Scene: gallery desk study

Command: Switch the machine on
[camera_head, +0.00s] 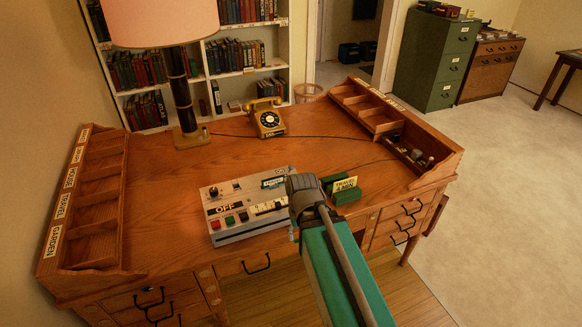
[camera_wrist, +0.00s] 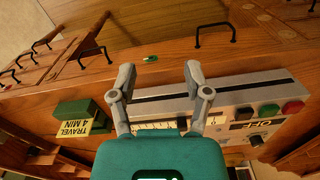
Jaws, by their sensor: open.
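The machine (camera_head: 250,205) is a pale grey box on the desk, with a dark knob (camera_head: 213,192), a black plate reading OFF, and red (camera_head: 215,226), green (camera_head: 230,221) and black buttons on its left side. In the wrist view the machine (camera_wrist: 222,122) appears turned around, with the red button (camera_wrist: 293,107) at right and the OFF plate (camera_wrist: 258,124) below the buttons. My gripper (camera_wrist: 159,73) is open and empty, its fingertips over the machine's front edge, away from the coloured buttons. My arm hides the machine's right end in the head view.
A green box with a yellow TRAVEL card (camera_head: 345,184) stands right of the machine. A lamp (camera_head: 181,95) and yellow telephone (camera_head: 268,119) stand behind. Compartment racks (camera_head: 95,200) line both desk sides. Bare desktop (camera_head: 160,190) lies left of the machine.

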